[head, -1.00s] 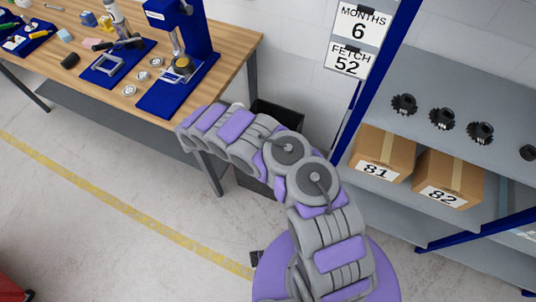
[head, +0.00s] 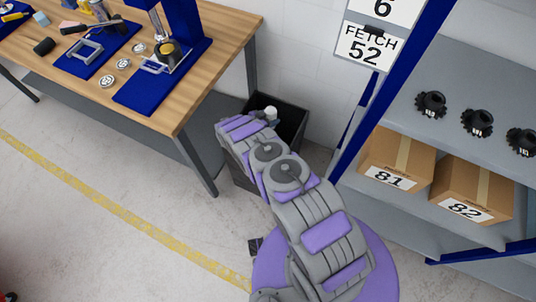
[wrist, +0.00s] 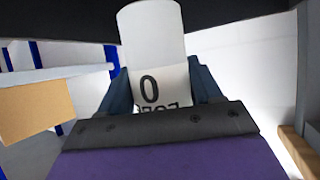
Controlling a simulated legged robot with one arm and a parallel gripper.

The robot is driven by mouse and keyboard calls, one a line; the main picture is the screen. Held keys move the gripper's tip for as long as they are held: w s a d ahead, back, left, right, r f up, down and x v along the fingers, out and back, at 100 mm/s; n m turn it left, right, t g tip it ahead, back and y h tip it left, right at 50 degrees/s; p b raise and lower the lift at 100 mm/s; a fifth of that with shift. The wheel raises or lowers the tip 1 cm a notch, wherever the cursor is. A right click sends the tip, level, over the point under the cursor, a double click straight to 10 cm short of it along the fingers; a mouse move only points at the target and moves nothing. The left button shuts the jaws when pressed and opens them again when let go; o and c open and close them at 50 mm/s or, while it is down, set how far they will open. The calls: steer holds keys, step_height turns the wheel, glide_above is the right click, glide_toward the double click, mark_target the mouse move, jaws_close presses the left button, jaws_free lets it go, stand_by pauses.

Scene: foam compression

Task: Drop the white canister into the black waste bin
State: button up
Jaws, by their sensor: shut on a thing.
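The white canister (wrist: 152,35) stands between the two dark fingers of my gripper (wrist: 158,72) in the wrist view. The gripper is shut on it, and dark lettering shows on its pale side. In the head view a small white part of the canister (head: 270,113) shows just past the end of my arm, over the opening of the black waste bin (head: 297,119). My arm hides the bin's near left side and most of the gripper there. I cannot tell the canister's exact height relative to the rim.
The wooden workbench (head: 225,62) with a blue press (head: 186,28) stands left of the bin. A grey shelf rack with boxes (head: 398,158) and black gears (head: 477,122) stands to the right. A white wall is behind the bin.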

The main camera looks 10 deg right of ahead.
steer(key=shift+a+f+b, duration=0.2)
steer(key=shift+f+b, duration=0.4)
steer(key=shift+f, duration=0.1)
step_height(320, 180, down, 4)
steer(key=b, duration=0.4)
steer(key=shift+d+f, duration=0.15)
steer(key=shift+f, duration=0.1)
steer(key=shift+r, duration=0.1)
steer(key=o, duration=1.1)
steer(key=p+v, duration=0.4)
steer(key=v, duration=1.3)
steer(key=shift+s, duration=0.2)
